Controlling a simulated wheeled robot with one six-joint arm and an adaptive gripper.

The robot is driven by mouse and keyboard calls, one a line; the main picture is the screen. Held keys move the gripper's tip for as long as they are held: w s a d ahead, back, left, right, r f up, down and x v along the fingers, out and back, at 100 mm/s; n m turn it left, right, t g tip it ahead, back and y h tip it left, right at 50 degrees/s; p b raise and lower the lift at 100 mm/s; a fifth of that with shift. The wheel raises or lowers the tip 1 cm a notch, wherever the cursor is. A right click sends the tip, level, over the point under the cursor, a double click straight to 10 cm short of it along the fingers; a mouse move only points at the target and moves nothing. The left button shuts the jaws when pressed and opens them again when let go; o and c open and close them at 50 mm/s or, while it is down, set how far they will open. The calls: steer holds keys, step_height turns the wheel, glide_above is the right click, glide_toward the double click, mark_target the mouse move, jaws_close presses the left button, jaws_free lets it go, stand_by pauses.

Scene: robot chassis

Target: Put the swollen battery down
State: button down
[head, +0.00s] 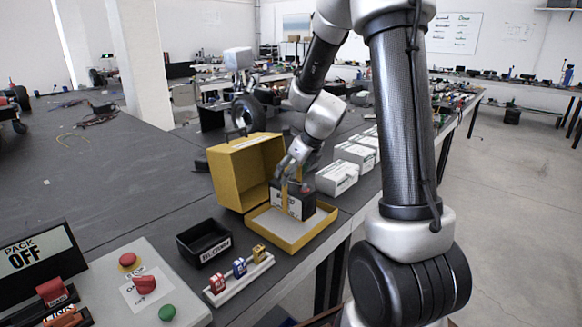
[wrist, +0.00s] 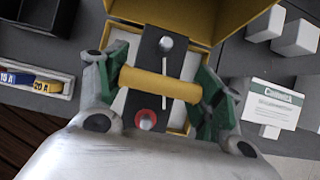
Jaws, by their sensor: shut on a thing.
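The swollen battery (head: 296,202) is a dark block with a pale label and a yellow strap. My gripper (head: 297,178) holds it from above, over the yellow box (head: 290,243), whose lid stands open at the left. In the wrist view, the fingers of my gripper (wrist: 160,88) with green pads close on both ends of the yellow strap or handle. The battery's dark top (wrist: 151,55) shows a red-ringed terminal and a silver one. The box's pale floor shows in front of the battery. I cannot tell whether the battery's underside touches it.
A black bin (head: 204,242) and a rack of coloured fuses (head: 239,276) stand left of the box. White labelled boxes (head: 337,178) stand to its right. A panel with red and green buttons (head: 145,285) and a "PACK OFF" display (head: 38,257) are at front left.

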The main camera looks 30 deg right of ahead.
mark_target(291, 185)
steer(key=shift+w+f, duration=0.1)
steer(key=shift+f, duration=2)
steer(key=shift+c, duration=1.2)
jaws_free()
steer(key=shift+f, duration=0.1)
